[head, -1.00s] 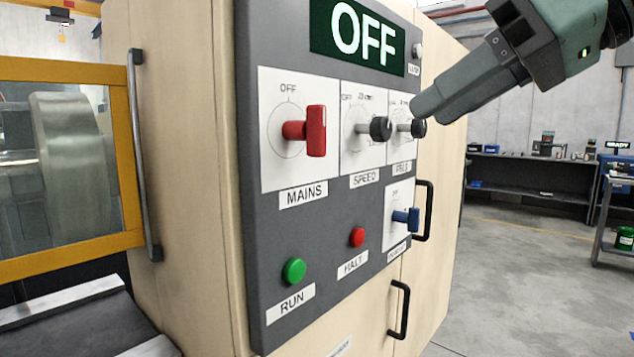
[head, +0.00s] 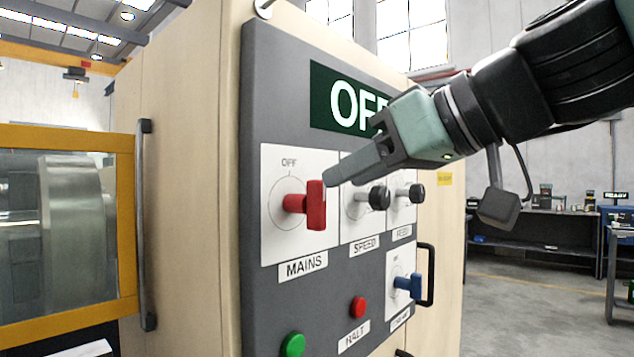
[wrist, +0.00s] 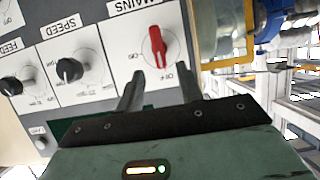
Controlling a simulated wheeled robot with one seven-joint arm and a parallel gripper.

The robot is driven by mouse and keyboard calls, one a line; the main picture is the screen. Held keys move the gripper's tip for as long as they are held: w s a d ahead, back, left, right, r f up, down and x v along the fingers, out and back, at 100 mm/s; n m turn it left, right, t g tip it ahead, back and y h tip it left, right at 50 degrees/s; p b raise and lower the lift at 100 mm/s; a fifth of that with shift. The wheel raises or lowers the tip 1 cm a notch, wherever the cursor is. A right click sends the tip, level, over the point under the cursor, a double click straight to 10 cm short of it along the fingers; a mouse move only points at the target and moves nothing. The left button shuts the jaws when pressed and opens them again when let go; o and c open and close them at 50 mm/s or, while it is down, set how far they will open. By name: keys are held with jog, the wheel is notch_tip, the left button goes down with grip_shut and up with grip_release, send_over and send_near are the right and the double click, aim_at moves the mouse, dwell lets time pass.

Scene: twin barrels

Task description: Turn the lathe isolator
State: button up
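The lathe isolator is the red MAINS handle (head: 316,205) on a white plate marked OFF at the top. Its grip stands upright. It also shows in the wrist view (wrist: 157,42), just beyond the fingertips and roughly between their lines. My gripper (head: 333,178) comes in from the right, its fingertips close to the handle's upper right in the head view. In the wrist view my gripper (wrist: 161,76) has its two fingers apart with nothing between them. The fingers appear short of the handle. The green display (head: 345,98) reads OFF, partly hidden by my gripper.
The SPEED knob (head: 378,198) and FEED knob (head: 416,193) stick out right of the isolator. A blue switch (head: 410,284), red HALT button (head: 358,307) and green RUN button (head: 292,345) sit lower. A yellow-framed guard (head: 125,220) stands left.

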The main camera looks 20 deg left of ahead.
aim_at(317, 231)
jog(key=p+x, duration=0.1)
jog(key=x, duration=0.5)
jog(key=shift+w+a+f, duration=0.1)
jog(key=shift+a+f, duration=0.05)
jog(key=shift+a, duration=0.15)
jog(key=c, duration=0.8)
